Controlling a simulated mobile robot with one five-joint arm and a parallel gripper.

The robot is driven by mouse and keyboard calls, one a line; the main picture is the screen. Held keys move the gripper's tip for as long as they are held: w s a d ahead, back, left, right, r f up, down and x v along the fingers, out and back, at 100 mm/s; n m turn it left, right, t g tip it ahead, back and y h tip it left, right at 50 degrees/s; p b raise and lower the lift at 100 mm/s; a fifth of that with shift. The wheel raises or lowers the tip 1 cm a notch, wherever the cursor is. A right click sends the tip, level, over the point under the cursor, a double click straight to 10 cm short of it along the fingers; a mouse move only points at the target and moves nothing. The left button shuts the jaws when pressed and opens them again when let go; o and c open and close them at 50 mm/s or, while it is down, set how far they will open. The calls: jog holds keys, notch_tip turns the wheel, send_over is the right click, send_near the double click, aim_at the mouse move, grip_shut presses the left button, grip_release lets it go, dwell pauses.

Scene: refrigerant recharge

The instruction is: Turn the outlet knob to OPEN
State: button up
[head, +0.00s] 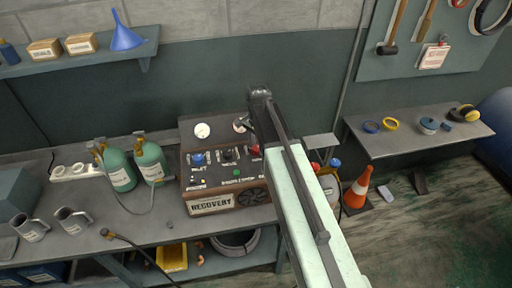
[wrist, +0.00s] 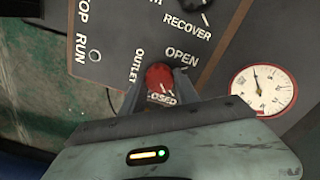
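The red outlet knob (wrist: 160,76) sits on the recovery machine's dark panel, between the OUTLET and OPEN labels in the wrist view. A partly covered label ending in "OSED" shows just below it, and a white mark on the knob is on that side. My gripper (wrist: 159,84) has one finger on each side of the knob, very close to it. I cannot tell whether both fingers press on it. In the head view, the red knob (head: 255,151) shows beside my arm, which hides most of the gripper.
The recovery machine (head: 212,205) stands on a grey bench, with a blue inlet knob (head: 198,159) at its left. A red-rimmed gauge (wrist: 263,91) is close to the gripper's right. Two green cylinders (head: 150,158) stand left of the machine. An orange cone (head: 358,188) stands at the right.

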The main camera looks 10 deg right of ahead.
grip_shut()
jog(key=n, duration=0.8)
jog(key=shift+n, duration=0.3)
jog(key=n, duration=0.9)
jog(key=shift+n, duration=0.3)
